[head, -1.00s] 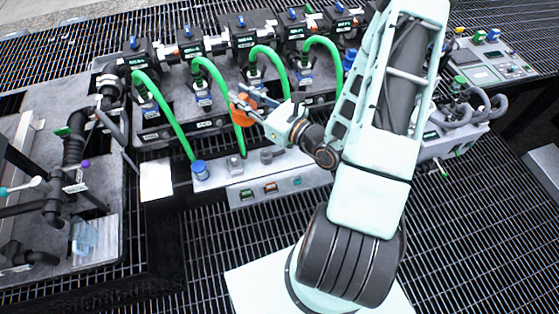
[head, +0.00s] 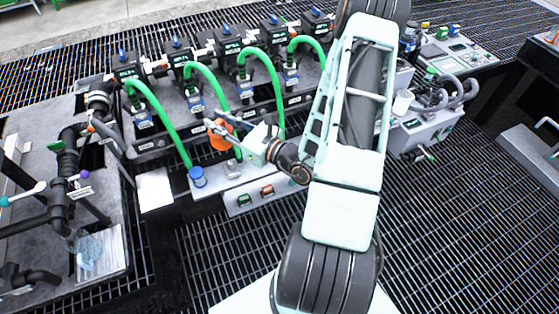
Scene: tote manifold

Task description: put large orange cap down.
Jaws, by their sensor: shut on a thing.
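The large orange cap (head: 221,135) is held in my gripper (head: 228,128), which is shut on it. The gripper points left from my pale arm, which rises from the lower right of the view. The cap hangs in front of the green hoses, over the front edge of the manifold bench. The gripper fingers hide part of the cap. I cannot tell whether the cap touches anything below it.
A blue cap (head: 197,176) stands on the grey front panel (head: 262,190). A white plate (head: 154,190) lies left of it. Green hoses (head: 163,122) arch close behind the gripper. A bench with black pipes (head: 57,190) stands at left, and grating floor lies in front.

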